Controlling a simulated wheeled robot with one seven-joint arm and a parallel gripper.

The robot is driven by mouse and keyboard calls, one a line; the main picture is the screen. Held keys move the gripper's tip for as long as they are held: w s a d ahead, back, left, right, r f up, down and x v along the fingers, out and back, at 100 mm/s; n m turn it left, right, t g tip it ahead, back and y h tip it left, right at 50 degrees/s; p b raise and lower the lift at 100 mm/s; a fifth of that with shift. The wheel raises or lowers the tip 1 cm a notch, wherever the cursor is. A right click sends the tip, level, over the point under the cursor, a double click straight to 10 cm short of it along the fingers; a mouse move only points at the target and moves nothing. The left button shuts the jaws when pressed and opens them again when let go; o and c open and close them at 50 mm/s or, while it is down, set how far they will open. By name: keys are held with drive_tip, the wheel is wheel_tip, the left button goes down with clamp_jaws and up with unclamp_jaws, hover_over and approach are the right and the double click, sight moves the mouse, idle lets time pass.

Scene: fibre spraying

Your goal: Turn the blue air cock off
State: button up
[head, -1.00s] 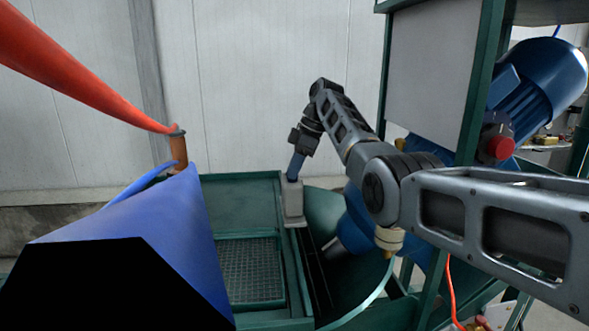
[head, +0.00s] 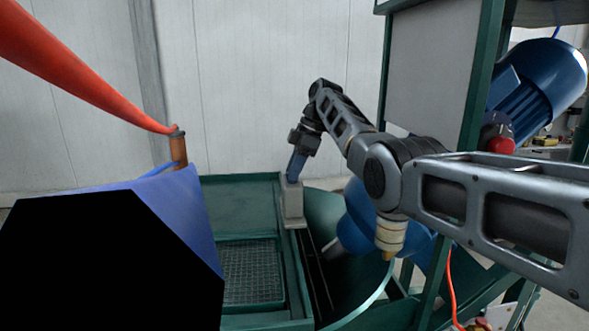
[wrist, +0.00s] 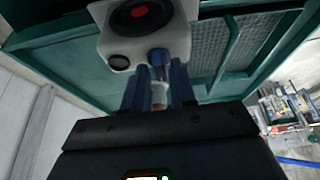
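A pale box with a round black dial and red centre (wrist: 140,14) shows at the top of the wrist view. A short blue knob, which looks like the blue air cock (wrist: 158,58), is on its near side. My gripper (wrist: 160,74) has two blue fingers, one on each side of this knob. The fingers stand apart, but I cannot tell whether they press on it. In the head view my gripper (head: 294,178) points down at the top of the grey box (head: 292,206). The cock is hidden there.
A green frame (head: 240,195) with a mesh panel (head: 250,270) lies around the box. A blue motor (head: 540,85) and red button (head: 502,146) are at right. A red hose (head: 85,70) crosses the upper left, above a blue shape (head: 180,205).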

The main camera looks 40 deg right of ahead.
drive_tip(key=shift+o, duration=1)
drive_tip(key=b+v, duration=0.1)
drive_tip(key=v, duration=0.6)
drive_tip(key=shift+d+r+b, duration=0.2)
drive_tip(key=shift+r+b, duration=0.1)
drive_tip(key=shift+b, duration=0.1)
drive_tip(key=shift+s, duration=0.2)
